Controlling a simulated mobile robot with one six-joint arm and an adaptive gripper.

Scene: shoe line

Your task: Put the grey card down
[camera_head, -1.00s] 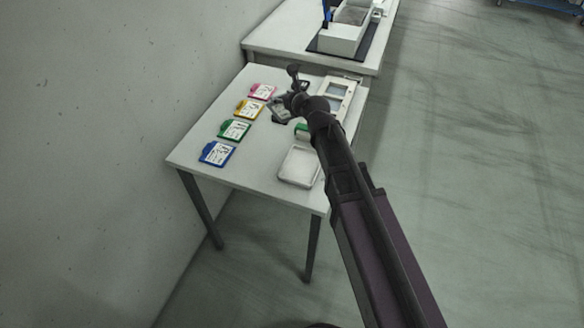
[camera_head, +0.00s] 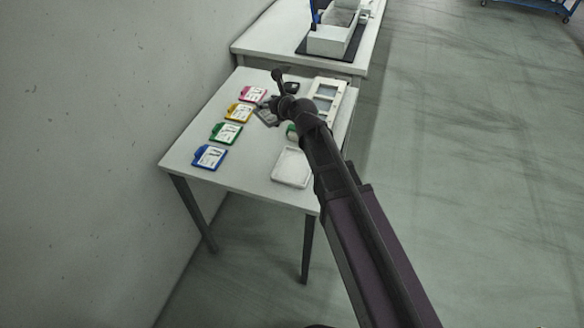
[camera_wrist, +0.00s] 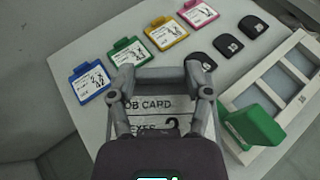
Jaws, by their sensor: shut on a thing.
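The grey card (camera_wrist: 150,112) is between the fingers of my gripper (camera_wrist: 158,75) in the wrist view. The text "JOB CARD" shows on its face, and my gripper hides part of it. My gripper is shut on the card. In the head view the grey card (camera_head: 266,116) shows at the left of the gripper, over the white table (camera_head: 240,166), beside the yellow card. I cannot tell whether it touches the table top.
Pink (camera_head: 253,94), yellow (camera_head: 238,112), green (camera_head: 226,133) and blue (camera_head: 209,157) cards lie in a row along the table's left side. A white tray (camera_head: 291,168), a green block (camera_wrist: 251,127) and a white frame (camera_head: 328,97) are on the right. Black pieces (camera_wrist: 228,45) lie near the pink card.

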